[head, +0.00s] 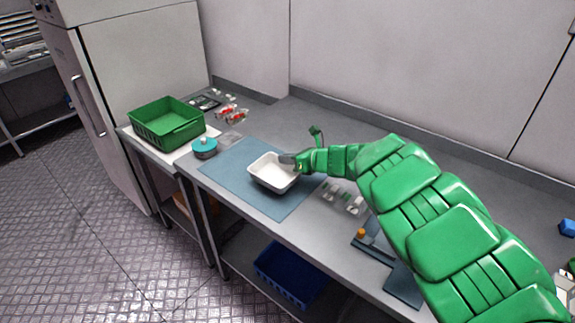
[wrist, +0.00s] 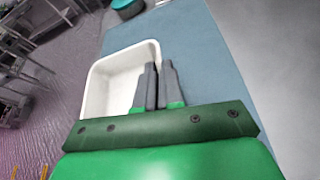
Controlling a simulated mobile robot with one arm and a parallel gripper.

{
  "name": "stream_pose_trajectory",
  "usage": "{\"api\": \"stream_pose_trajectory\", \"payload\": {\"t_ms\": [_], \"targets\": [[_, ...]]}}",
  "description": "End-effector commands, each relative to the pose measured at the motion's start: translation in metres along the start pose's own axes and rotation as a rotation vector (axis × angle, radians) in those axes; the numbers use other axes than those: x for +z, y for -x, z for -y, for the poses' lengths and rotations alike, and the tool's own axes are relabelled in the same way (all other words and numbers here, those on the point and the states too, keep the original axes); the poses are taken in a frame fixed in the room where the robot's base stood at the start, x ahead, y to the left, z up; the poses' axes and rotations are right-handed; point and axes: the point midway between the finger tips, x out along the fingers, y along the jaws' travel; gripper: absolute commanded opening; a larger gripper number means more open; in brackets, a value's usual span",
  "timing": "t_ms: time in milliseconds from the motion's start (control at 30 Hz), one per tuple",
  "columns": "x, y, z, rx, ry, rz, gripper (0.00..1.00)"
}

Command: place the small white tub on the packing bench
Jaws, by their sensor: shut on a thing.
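The small white tub (head: 273,175) is over the blue mat on the packing bench (head: 290,125), upright and empty. I cannot tell whether it rests on the mat or is just above it. My gripper (head: 290,160) is at the tub's right rim in the head view, shut on that rim. In the wrist view the tub (wrist: 118,78) is ahead and to the left of the fingers (wrist: 158,85), which lie close together across its near right wall. The fingers hide part of that wall.
The blue mat (head: 232,180) has bare room around the tub. A green crate (head: 168,130) and a teal-topped round container (head: 204,148) stand to the left. Small clear packs (head: 345,197) and a scale-like device (head: 375,245) lie to the right. A blue crate (head: 290,275) is below the bench.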

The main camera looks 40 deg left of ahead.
Motion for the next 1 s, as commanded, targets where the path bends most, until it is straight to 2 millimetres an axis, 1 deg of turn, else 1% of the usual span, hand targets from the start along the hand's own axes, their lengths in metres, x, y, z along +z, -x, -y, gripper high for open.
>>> {"api": "stream_pose_trajectory", "payload": {"t_ms": [33,100,200,500,533,600,667,700,1000], "targets": [[-0.009,-0.004,0.0,0.003,-0.006,-0.002,0.0],[-0.016,-0.007,0.002,0.002,-0.007,-0.002,0.0],[-0.022,-0.009,0.004,0.0,-0.005,-0.001,0.0],[-0.023,-0.009,0.004,-0.001,-0.003,-0.001,0.0],[-0.023,-0.009,0.004,-0.001,-0.002,-0.001,0.1],[-0.023,-0.009,0.004,-0.001,-0.002,-0.001,0.2],[-0.023,-0.009,0.004,-0.001,-0.002,-0.001,0.29],[-0.023,-0.009,0.004,-0.001,-0.002,-0.001,0.32],[-0.022,-0.008,0.004,-0.001,-0.002,-0.002,0.32]]}}
